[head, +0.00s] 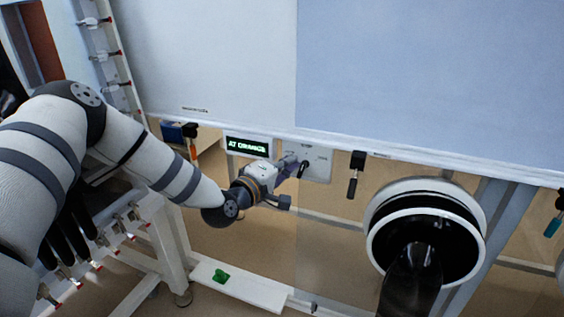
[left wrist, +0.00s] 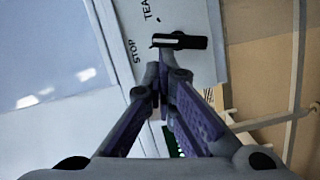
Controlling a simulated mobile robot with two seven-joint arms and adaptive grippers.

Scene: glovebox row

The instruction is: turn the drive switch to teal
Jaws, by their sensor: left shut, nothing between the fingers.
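The drive switch's black lever knob (head: 304,167) sits on a pale plate (head: 322,158) under the cabinet edge. A lit display (head: 247,146) left of it reads "AT ORANGE". My left gripper (head: 286,167) is close to the knob, just left of it. In the left wrist view the knob (left wrist: 189,42) lies sideways, with a white mark on its left part. The labels "STOP" and "TEA", cut off, show beside it. My left gripper (left wrist: 160,72) is shut and empty, its tips just below the knob; touching cannot be told. My right gripper is not in view.
A black-handled item (head: 353,176) hangs right of the plate, and a blue box (head: 174,131) sits left of the display. A large white-ringed black round part (head: 428,235) fills the lower right. A green object (head: 220,276) lies on a low white beam.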

